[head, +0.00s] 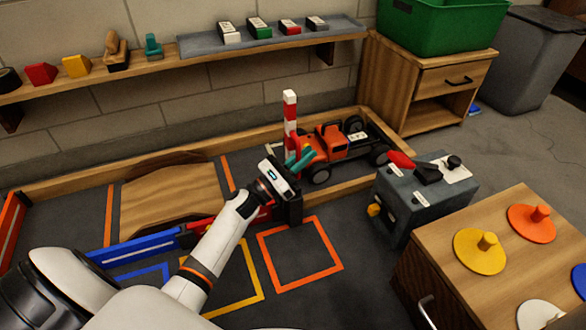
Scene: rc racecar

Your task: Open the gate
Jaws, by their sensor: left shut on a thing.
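The gate's red-and-white striped bar (290,112) stands upright in the head view, beside the track's back wall. My left gripper (301,160) is at the lower part of this bar, with its teal fingers shut on the gate. The exact contact is partly hidden by the gripper and wrist. An orange truck (331,143) with black wheels stands just right of the gripper, inside the wooden border. My right gripper is not in view.
A wooden ramp (172,194) and a blue barrier (140,248) lie left of my arm. A grey control box (425,190) stands to the right, by a wooden cabinet (490,275) with coloured discs. A shelf (150,58) with small blocks runs behind. An orange floor square (300,253) is empty.

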